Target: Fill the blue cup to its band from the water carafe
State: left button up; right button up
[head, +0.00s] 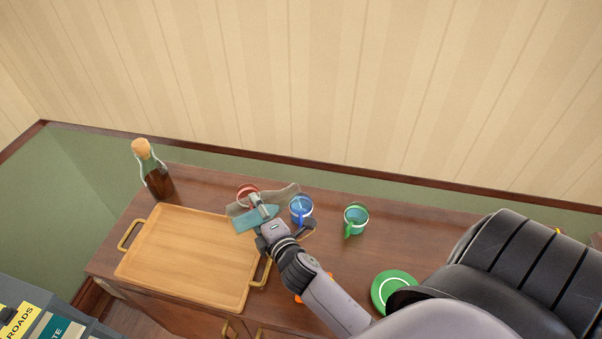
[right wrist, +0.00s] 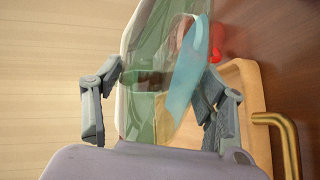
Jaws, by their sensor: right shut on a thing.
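My right gripper (head: 263,212) is shut on the clear water carafe (head: 283,196), which is tipped far over with its mouth end to the right. Blue-green water (head: 256,220) lies along its lower side. The blue cup (head: 301,212) stands upright on the wooden cabinet top, under the carafe's mouth end. A pale streak shows in the cup; I cannot tell its water level or see its band clearly. In the right wrist view the fingers (right wrist: 158,105) flank the carafe (right wrist: 142,50), with water (right wrist: 187,80) inside. My left gripper is not in view.
A wooden tray (head: 188,258) with brass handles lies at left, a corked bottle (head: 155,180) behind it. A red cup (head: 247,189) is partly hidden behind the carafe. A green cup (head: 356,219) stands right of the blue one. A green saucer (head: 382,291) lies nearer the front.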

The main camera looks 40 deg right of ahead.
jog(key=shift+r, duration=0.25)
